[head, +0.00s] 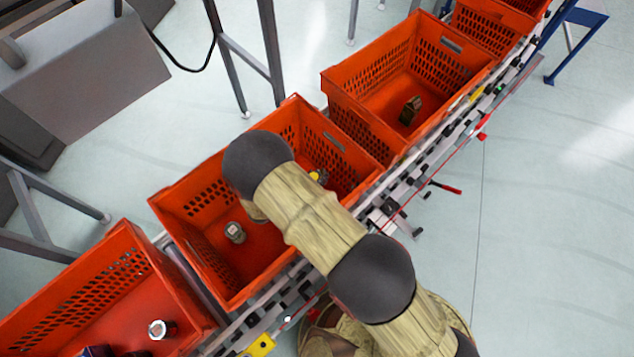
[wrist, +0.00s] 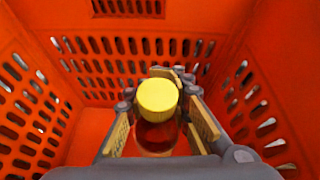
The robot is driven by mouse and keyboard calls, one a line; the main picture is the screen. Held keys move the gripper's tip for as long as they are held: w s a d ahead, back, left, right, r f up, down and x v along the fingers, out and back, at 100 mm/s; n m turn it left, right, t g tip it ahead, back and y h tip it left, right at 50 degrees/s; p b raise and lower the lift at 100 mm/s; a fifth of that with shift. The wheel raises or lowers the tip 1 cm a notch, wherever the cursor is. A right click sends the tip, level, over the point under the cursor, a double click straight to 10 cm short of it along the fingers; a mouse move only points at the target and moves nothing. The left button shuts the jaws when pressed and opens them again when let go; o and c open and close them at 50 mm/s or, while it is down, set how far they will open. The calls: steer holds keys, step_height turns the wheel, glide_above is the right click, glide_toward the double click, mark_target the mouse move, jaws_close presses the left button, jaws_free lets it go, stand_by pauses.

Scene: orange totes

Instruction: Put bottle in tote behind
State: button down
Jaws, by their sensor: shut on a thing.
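The bottle has a yellow cap and a dark red body; it shows in the wrist view (wrist: 157,125), cap toward the camera. My gripper (wrist: 160,120) is shut on it, one finger on each side. In the head view my arm reaches over the middle orange tote (head: 185,215) and hides most of the gripper. A small yellow part, likely the bottle's cap (head: 318,176), shows beside my arm inside this tote. In the wrist view the tote walls (wrist: 110,45) surround the gripper and bottle.
A small can (head: 235,232) lies in the middle tote. The upper-right tote (head: 345,95) holds a dark brown object (head: 410,110) and has free floor. The lower-left tote (head: 95,260) holds a can (head: 160,329) and a dark item. The totes stand in a row on a conveyor (head: 440,145).

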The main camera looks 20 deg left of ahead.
step_height(320, 180, down, 6)
steer(key=shift+r+b, duration=0.25)
steer(key=shift+b, duration=0.45)
steer(key=c, duration=1.6)
jaws_free()
